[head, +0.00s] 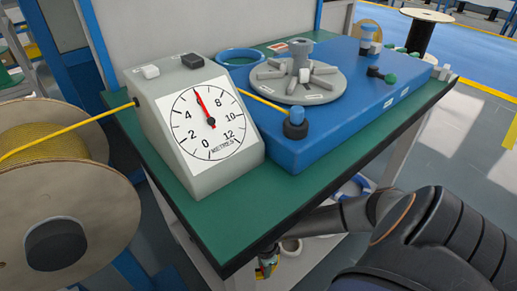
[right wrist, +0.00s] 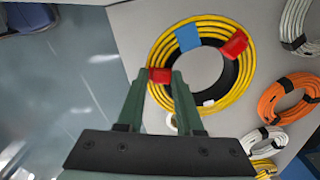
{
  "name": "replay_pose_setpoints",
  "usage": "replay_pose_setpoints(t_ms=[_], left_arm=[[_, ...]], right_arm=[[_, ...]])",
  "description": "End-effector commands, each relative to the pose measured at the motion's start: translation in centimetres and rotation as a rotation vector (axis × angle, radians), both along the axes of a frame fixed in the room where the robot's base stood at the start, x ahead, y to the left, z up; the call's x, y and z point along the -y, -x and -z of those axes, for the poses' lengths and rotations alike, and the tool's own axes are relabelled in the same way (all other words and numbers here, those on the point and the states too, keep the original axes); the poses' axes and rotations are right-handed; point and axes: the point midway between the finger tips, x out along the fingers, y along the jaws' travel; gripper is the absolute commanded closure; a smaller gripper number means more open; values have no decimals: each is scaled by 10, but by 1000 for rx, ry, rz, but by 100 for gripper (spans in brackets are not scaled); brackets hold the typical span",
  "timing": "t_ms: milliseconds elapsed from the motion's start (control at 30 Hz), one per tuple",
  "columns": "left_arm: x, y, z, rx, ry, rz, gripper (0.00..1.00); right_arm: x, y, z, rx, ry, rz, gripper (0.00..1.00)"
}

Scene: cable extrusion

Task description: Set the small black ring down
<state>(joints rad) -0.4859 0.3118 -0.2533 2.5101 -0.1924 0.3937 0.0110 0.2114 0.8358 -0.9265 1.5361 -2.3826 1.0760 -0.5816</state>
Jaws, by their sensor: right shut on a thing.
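The small black ring (right wrist: 229,72) shows in the right wrist view as a dark curved band within a larger yellow cable coil (right wrist: 247,77). It overlaps the coil's inner edge; whether it touches the coil I cannot tell. My right gripper (right wrist: 160,76) is shut at the ring's left side, with a red band between its fingertips. In the head view my right gripper (head: 268,262) is low beside the bench's front edge, and the ring cannot be made out there. My left gripper is not in view.
Orange (right wrist: 289,99) and white (right wrist: 264,140) coils lie right of the yellow coil on a grey surface (right wrist: 140,30). Open floor is at left. Above, the green bench (head: 225,215) carries a metre dial box (head: 195,125) and a blue winder (head: 330,120).

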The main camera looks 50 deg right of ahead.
Motion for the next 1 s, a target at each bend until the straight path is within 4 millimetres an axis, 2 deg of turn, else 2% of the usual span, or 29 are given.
replay_pose_setpoints(t_ms=[33, 267, 333, 500, 900, 933, 1000], left_arm=[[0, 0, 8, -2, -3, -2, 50], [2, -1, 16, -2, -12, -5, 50], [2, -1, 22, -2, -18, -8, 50], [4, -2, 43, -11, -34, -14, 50], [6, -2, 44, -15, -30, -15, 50], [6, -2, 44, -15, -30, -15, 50], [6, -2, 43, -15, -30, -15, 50]], right_arm=[[-3, -7, 9, 4, -1, 2, 100], [-5, -16, 19, 3, 0, 1, 100], [-8, -21, 27, 5, -1, 2, 100], [-7, -19, 53, 0, 0, 1, 100], [-7, -19, 55, 2, 0, 1, 100], [-7, -18, 56, 1, 0, 1, 64], [-7, -18, 55, 1, -1, 0, 56]])
